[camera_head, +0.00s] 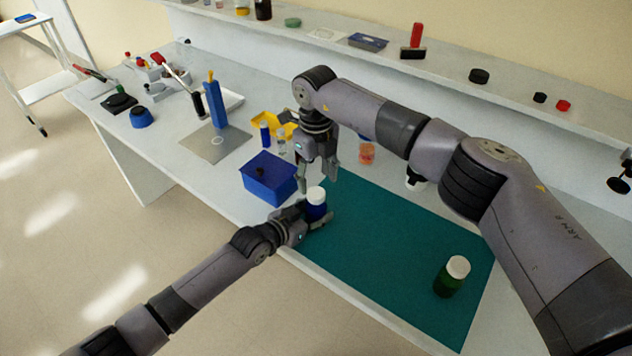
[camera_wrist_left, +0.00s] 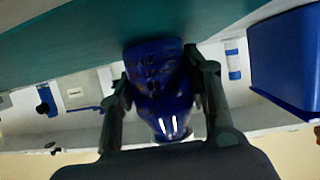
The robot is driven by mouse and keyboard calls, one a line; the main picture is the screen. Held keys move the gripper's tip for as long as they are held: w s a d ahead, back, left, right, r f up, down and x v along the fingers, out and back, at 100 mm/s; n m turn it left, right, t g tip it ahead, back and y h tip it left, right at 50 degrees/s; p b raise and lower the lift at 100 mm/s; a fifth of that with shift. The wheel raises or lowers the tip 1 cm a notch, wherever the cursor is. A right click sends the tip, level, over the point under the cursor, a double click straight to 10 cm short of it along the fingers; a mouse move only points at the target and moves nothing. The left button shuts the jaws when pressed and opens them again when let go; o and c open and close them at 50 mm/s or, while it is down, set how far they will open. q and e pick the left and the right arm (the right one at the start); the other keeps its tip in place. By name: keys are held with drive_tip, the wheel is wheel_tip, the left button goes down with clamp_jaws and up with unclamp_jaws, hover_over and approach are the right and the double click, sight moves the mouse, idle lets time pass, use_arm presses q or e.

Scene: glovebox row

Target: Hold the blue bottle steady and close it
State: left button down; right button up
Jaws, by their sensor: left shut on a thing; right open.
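The blue bottle (camera_head: 316,212) stands upright at the left end of the green mat, with a white cap (camera_head: 316,194) at its top. I cannot tell whether the cap is fully seated. My left gripper (camera_head: 317,216) is shut on the bottle's body from the left. In the left wrist view, the blue bottle (camera_wrist_left: 155,75) sits between both fingers, upside down in the picture. My right gripper (camera_head: 318,184) points down just above the cap, open, its fingers to either side. Whether it touches the cap is unclear.
A blue bin (camera_head: 268,185) stands close to the left of the grippers. A yellow tray (camera_head: 270,124) and small vials are behind. The mat's middle is clear.

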sight(316, 192)
drive_tip(key=shift+c, duration=0.3)
drive_tip(key=shift+a+r, duration=0.1)
drive_tip(key=shift+r, duration=0.1)
drive_tip(key=shift+r+n, duration=1.5)
drive_tip(key=shift+f, duration=4)
drive_tip(key=c, duration=1.2)
drive_tip(key=o, duration=1.3)
